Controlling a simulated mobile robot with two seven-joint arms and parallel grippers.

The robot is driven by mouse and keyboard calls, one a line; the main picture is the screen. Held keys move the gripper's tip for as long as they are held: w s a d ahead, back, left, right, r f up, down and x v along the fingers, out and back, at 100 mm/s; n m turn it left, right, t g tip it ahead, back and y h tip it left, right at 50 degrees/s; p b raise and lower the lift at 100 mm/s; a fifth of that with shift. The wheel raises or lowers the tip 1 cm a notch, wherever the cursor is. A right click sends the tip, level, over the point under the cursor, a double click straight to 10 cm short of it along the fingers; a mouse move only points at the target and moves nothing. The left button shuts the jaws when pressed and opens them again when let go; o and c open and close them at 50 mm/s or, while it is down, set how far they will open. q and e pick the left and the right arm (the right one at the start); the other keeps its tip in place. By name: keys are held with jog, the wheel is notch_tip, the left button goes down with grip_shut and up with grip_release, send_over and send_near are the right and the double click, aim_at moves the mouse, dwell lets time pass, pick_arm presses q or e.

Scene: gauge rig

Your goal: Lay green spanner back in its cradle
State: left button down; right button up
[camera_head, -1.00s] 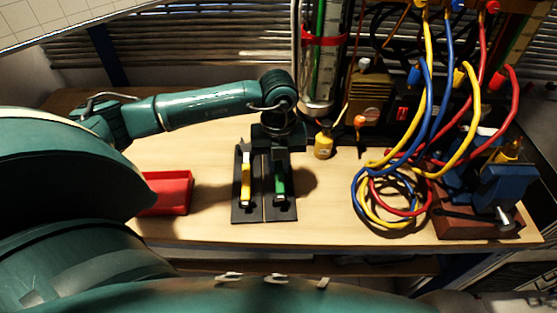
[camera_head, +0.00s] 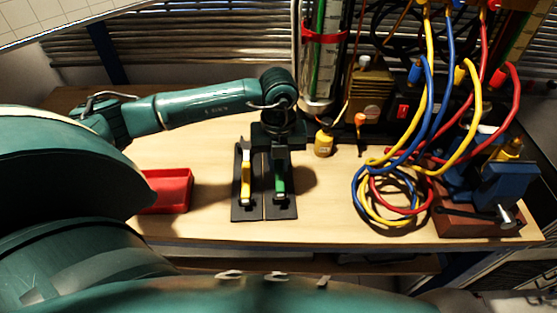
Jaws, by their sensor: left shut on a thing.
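The green spanner (camera_head: 280,185) is at the right-hand black cradle (camera_head: 283,213) on the bench. Only its green handle part shows; its upper end is hidden under my left gripper (camera_head: 280,165). My left gripper points down over it and is shut on it. I cannot tell whether the spanner rests fully on the cradle. A yellow spanner (camera_head: 246,180) lies in the black cradle (camera_head: 247,214) just to the left. My right gripper is not in view.
A red tray (camera_head: 172,191) stands left of the cradles. A small yellow bottle (camera_head: 323,144) stands behind right. Coiled cables (camera_head: 392,200) and a blue vice (camera_head: 504,187) fill the right. Bare bench (camera_head: 325,215) lies between the cradles and cables.

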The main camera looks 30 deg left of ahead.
pick_arm(q)
jog(key=shift+f+b, duration=0.65)
jog(key=shift+f, duration=0.15)
dwell(0.4)
jog(key=c, duration=1.3)
grip_release()
jog(key=shift+o, duration=0.2)
jog(key=shift+r, duration=0.3)
notch_tip(320, 180, up, 13)
jog(key=shift+f, duration=0.15)
